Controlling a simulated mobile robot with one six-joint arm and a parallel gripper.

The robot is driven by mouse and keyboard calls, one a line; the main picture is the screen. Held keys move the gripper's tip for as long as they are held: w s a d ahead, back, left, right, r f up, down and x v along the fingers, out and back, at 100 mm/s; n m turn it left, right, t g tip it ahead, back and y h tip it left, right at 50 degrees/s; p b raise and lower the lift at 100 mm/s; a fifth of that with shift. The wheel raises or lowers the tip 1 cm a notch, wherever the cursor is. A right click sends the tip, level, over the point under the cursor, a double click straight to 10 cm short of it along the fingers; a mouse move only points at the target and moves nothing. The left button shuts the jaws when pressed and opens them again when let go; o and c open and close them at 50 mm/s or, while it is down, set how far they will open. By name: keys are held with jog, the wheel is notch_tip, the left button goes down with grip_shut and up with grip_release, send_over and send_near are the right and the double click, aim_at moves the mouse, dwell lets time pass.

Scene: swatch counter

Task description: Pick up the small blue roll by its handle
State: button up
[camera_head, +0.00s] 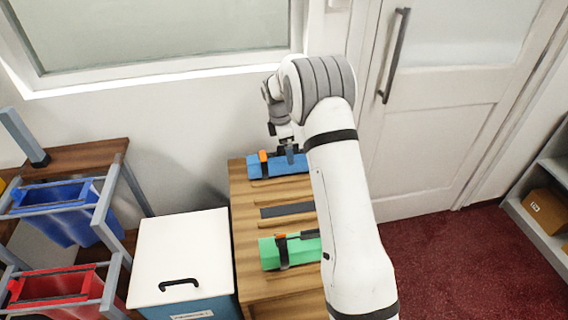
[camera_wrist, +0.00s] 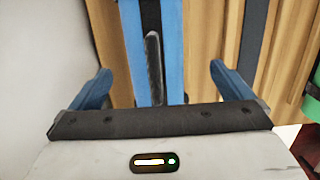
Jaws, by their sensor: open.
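The blue roll (camera_head: 264,168) lies across the far end of the wooden counter, with an orange piece near its left part. My gripper (camera_head: 287,148) is over its right part, which my arm partly covers. In the wrist view the blue roll (camera_wrist: 175,75) runs up the picture with a black band along it. Its dark handle (camera_wrist: 153,65) stands between my fingers. My gripper (camera_wrist: 161,70) is open, one blue finger on each side of the roll and handle. I cannot tell whether the fingers touch it.
A green roll (camera_head: 270,254) with a dark handle lies on the near part of the wooden counter (camera_head: 245,215). A dark strip (camera_head: 286,210) lies between the rolls. A white-lidded box (camera_head: 180,250) stands left. Wall and window are behind, a door (camera_head: 420,130) right.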

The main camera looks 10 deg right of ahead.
jog(key=f, duration=0.3)
jog(key=d+f+p, duration=0.1)
jog(key=f, duration=0.1)
jog(key=shift+w+f, duration=0.15)
jog(key=shift+w, duration=0.15)
jog(key=c, duration=1.1)
